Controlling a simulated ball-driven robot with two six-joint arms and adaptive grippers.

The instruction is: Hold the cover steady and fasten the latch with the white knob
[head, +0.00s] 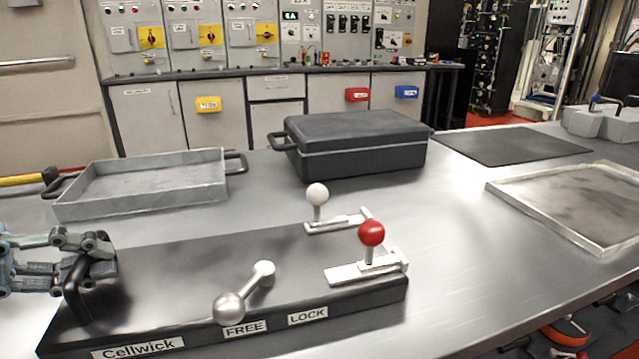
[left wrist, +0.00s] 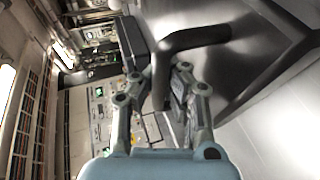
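The dark cover (head: 200,262) lies flat on the metal bench, with labels "Cellwick", "FREE" and "LOCK" along its front edge. Its black handle (head: 76,290) stands at the left end and also shows in the left wrist view (left wrist: 190,40). My left gripper (head: 85,262) is around the handle, its fingers on both sides and seemingly shut on it. The white knob (head: 317,194) stands upright on a latch (head: 335,224) at the cover's back right. A red knob (head: 371,233) stands on another latch (head: 350,272) nearer the front. My right gripper is out of view.
A bare metal lever with a ball end (head: 230,306) sits near "FREE". Behind are a grey tray (head: 140,207) and a black case (head: 362,158). A shallow metal tray (head: 545,229) and a dark mat (head: 510,146) lie right. The bench is clear right of the cover.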

